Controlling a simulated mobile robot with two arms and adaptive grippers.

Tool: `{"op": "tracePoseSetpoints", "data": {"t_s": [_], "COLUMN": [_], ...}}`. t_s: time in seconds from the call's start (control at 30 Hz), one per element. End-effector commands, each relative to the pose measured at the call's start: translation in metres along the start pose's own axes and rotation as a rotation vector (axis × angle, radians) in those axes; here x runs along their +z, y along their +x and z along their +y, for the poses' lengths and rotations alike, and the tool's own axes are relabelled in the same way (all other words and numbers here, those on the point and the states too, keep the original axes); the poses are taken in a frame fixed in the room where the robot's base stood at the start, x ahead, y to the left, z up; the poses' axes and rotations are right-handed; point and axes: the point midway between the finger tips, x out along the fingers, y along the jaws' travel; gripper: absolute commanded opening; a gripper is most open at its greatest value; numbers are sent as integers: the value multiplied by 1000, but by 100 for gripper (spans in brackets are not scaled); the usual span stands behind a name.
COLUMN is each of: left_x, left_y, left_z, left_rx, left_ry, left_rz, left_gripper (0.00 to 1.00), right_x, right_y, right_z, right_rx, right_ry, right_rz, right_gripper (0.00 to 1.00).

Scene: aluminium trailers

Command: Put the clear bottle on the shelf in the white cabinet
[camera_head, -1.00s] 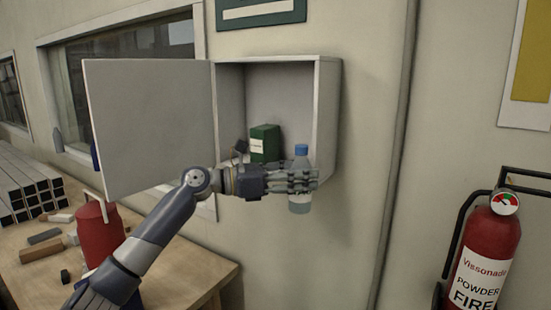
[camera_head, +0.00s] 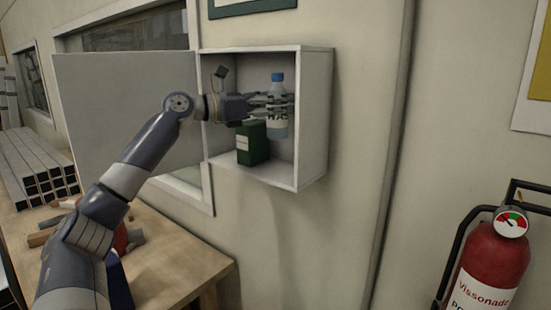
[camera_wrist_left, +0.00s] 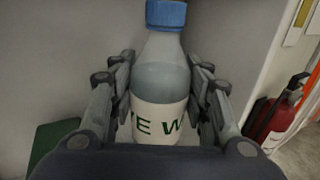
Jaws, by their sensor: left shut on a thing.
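The clear bottle (camera_head: 278,108) has a blue cap and a white label, and is upright inside the opening of the white cabinet (camera_head: 314,120). My left gripper (camera_head: 276,106) is shut on the bottle around its middle; the left wrist view shows the bottle (camera_wrist_left: 161,75) between both fingers (camera_wrist_left: 160,104). The bottle's base appears above the cabinet floor. The cabinet door (camera_head: 110,110) stands open to the left. My right gripper is not in view.
A dark green box (camera_head: 253,145) stands in the cabinet, left of and below the bottle. A fire extinguisher (camera_head: 490,262) hangs at the right. A wooden table (camera_head: 165,262) with metal profiles (camera_head: 35,168) is at the lower left. Cabinet floor right of the box looks free.

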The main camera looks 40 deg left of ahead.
Motion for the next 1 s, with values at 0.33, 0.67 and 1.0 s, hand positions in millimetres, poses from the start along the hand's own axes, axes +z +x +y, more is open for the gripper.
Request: {"op": "tracePoseSetpoints", "data": {"t_s": [0.33,0.67,1.0], "left_x": [-53,-85,-95], "left_y": [0,0,0], "left_z": [0,0,0], "left_rx": [1,1,0], "left_ry": [0,0,1], "left_rz": [2,3,0], "left_gripper": [12,12,12], "right_x": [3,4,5], "right_y": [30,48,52], "right_z": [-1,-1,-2], "right_rx": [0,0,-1], "right_ry": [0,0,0], "right_rz": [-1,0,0], "right_gripper": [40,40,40]}}
